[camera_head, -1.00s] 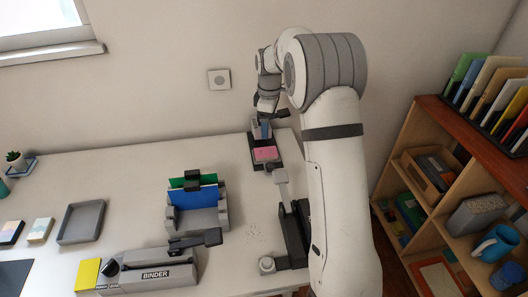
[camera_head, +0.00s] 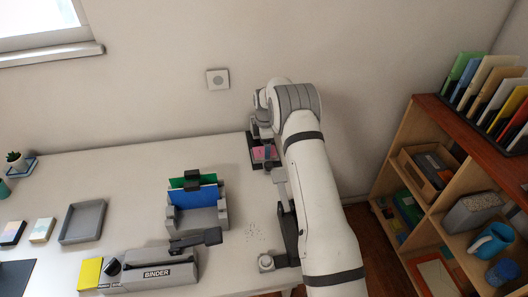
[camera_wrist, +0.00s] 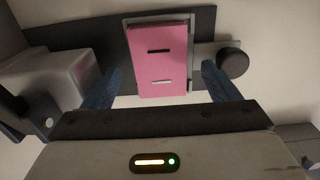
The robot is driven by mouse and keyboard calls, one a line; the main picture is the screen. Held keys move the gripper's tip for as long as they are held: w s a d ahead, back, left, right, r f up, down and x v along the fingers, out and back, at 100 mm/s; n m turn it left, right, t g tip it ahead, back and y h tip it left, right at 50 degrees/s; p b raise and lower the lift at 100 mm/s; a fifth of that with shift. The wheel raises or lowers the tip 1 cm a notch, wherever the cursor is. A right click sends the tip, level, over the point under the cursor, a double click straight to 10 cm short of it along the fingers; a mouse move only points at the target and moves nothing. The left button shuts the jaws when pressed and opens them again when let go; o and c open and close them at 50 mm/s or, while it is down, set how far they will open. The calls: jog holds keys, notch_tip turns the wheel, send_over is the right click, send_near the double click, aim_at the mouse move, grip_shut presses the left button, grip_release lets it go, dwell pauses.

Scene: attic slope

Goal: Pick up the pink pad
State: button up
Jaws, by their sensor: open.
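The pink pad (camera_head: 258,153) lies on a dark base at the back right of the table, partly hidden by my arm. In the wrist view the pink pad (camera_wrist: 175,66) shows as a flat rectangle with a dark mark and a pale mark on its face. My gripper (camera_wrist: 161,70) is open, with one blue finger to each side of the pad. Gaps show between the fingers and the pad's sides, and nothing is held. I cannot tell how far the fingertips are above the base.
The dark base (camera_wrist: 200,22) carries a round dark knob (camera_wrist: 232,63) right of the pad. A pale block-like part (camera_wrist: 62,75) stands close on the left. On the table are a folder holder (camera_head: 205,218), a grey tray (camera_head: 82,222) and a binder machine (camera_head: 150,276). A shelf (camera_head: 440,180) stands right.

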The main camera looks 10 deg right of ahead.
notch_tip(320, 180, down, 2)
jog(key=c, duration=1.2)
jog(key=shift+o, duration=0.2)
jog(key=shift+r, duration=0.1)
